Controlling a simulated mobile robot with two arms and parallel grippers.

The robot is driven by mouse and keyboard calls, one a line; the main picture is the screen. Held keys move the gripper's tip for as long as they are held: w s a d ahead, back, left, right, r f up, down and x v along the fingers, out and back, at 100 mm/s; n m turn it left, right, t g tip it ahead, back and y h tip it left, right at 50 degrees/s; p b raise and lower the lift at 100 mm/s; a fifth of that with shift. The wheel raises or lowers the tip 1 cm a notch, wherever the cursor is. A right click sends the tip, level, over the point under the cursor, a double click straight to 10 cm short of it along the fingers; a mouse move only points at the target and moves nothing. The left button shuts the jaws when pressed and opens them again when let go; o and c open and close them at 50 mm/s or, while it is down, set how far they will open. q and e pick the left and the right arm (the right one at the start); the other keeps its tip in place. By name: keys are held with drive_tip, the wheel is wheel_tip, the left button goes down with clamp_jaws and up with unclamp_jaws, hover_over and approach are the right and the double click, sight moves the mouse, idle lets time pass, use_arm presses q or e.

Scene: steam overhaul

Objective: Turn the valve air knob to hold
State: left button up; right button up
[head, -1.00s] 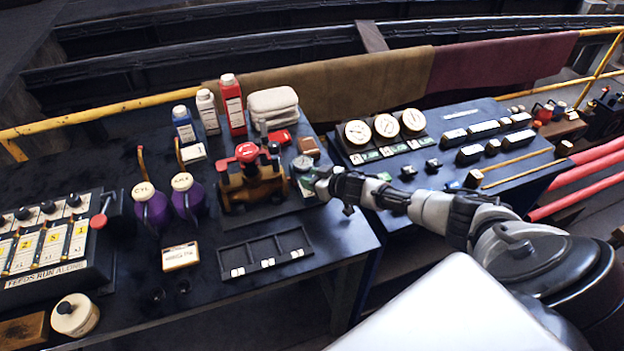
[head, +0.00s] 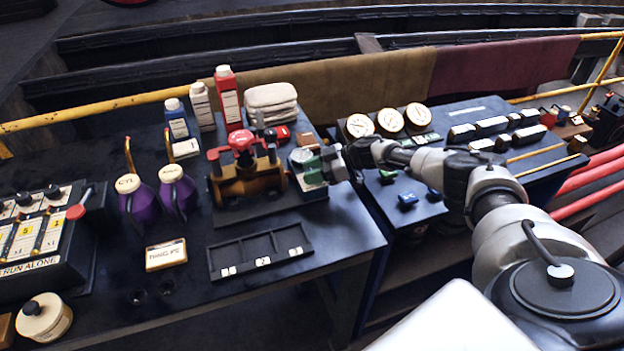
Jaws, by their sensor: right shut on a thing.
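The valve air knob (head: 309,163) is a small greenish part on a little pale box with a round top, at the right side of the dark bench. My right gripper (head: 322,165) comes in from the right and is shut on the knob. Its fingers hide much of the knob, and I cannot read a hold mark or the knob's setting. My left gripper is not in view.
A brass valve with red handwheels (head: 242,168) stands just left of the box. White folded cloths (head: 271,103) lie behind. A dark divided tray (head: 260,250) lies in front. A second bench with several gauges (head: 390,121) stands to the right, beneath my arm.

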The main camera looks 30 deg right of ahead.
drive_tip(key=shift+g, duration=0.3)
drive_tip(key=shift+n, duration=0.3)
drive_tip(key=o, duration=0.9)
drive_tip(key=shift+y, duration=0.3)
drive_tip(key=r, duration=0.4)
drive_tip(key=shift+s+d+r+b, duration=0.15)
drive_tip(key=shift+d+r+b, duration=0.05)
drive_tip(key=shift+r+b, duration=0.1)
drive_tip(key=s+d+r, duration=0.1)
drive_tip(key=s+r, duration=0.1)
drive_tip(key=s, duration=0.1)
drive_tip(key=s+d+r, duration=0.2)
drive_tip(key=s, duration=0.1)
drive_tip(key=s+d+r+b, duration=0.1)
drive_tip(key=s+d+r, duration=0.1)
drive_tip(key=s, duration=0.2)
drive_tip(key=shift+r, duration=0.25)
